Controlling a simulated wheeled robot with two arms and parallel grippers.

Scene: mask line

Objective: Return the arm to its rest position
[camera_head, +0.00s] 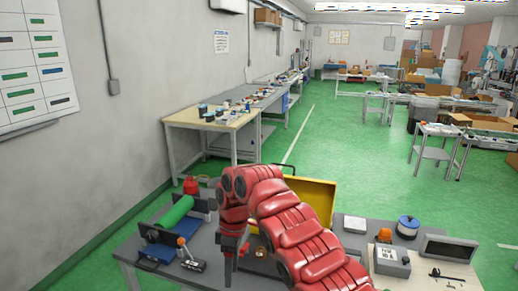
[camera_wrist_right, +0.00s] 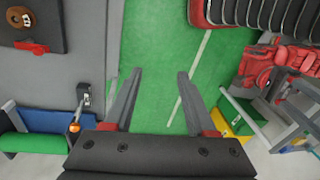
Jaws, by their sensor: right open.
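My right arm, in red padded covers, comes in from the lower right of the head view. Its gripper (camera_head: 233,258) hangs down over the grey table (camera_head: 128,252), beside the green roll's stand. In the right wrist view the two fingers of the right gripper (camera_wrist_right: 158,78) are spread apart. Nothing is between them, and green floor shows in the gap. My left gripper is in neither view.
A green roll (camera_head: 173,214) lies on a black stand at the table's left. A yellow bin (camera_head: 318,198) stands behind my arm. A grey box (camera_head: 392,262) and a dark screen (camera_head: 447,248) are at right. Green floor (camera_head: 335,142) lies open beyond.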

